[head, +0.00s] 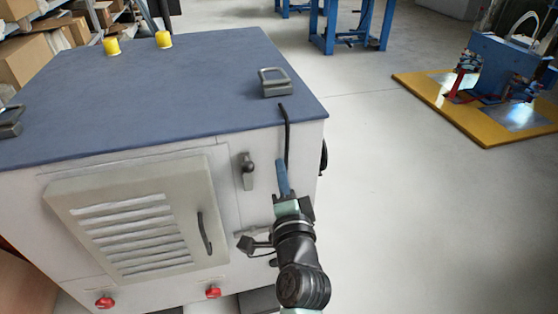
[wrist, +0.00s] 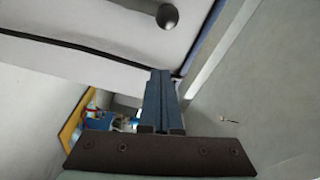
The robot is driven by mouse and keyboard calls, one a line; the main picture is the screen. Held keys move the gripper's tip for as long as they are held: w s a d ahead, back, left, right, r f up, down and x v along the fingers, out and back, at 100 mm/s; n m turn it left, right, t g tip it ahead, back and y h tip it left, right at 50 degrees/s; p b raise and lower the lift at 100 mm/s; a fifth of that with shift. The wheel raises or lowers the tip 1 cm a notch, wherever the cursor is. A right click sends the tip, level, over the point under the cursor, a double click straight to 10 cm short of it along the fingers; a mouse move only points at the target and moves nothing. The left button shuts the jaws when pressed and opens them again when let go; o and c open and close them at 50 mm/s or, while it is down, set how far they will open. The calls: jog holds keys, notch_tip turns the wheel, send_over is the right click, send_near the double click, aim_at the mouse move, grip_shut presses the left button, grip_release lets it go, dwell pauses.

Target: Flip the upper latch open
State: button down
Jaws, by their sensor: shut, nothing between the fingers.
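The upper latch (head: 247,171) is a small dark grey handle standing upright on the cabinet's white front, right of the louvered door (head: 130,222). A lower latch (head: 246,233) lies roughly level below it, partly hidden by my arm. My gripper (head: 281,164) is shut and empty, its blue fingers pointing up, to the right of the upper latch and apart from it. In the wrist view my shut fingers (wrist: 160,73) show in the middle, and a grey bar with a round knob (wrist: 168,16) shows above them; I cannot tell for sure which latch it is.
Two red knobs (head: 213,292) sit low on the front. Open floor (head: 420,220) lies to the right, before a yellow-edged platform (head: 455,108).

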jog(key=s, duration=0.6)
jog(key=shift+s+d, duration=0.3)
jog(key=shift+d, duration=0.1)
notch_tip(320, 180, up, 25)
jog(key=s+a+n+t, duration=0.15)
jog(key=n+t, duration=0.25)
jog(key=n, duration=0.5)
jog(key=s+d+r+n+t+h, duration=0.1)
jog(key=s+r+n+t+h, duration=0.15)
jog(key=s+r, duration=0.5)
jog(key=s+d+r+n+t+h, duration=0.1)
jog(key=s+r+n+t, duration=0.3)
jog(key=r, duration=0.7)
notch_tip(320, 180, up, 28)
jog(key=m+g+p, duration=0.1)
jog(key=m+p, duration=0.1)
jog(key=p, duration=2.5)
jog(key=shift+s+f+p, duration=0.25)
jog(key=shift+s+p, duration=0.1)
jog(key=shift+p, duration=0.05)
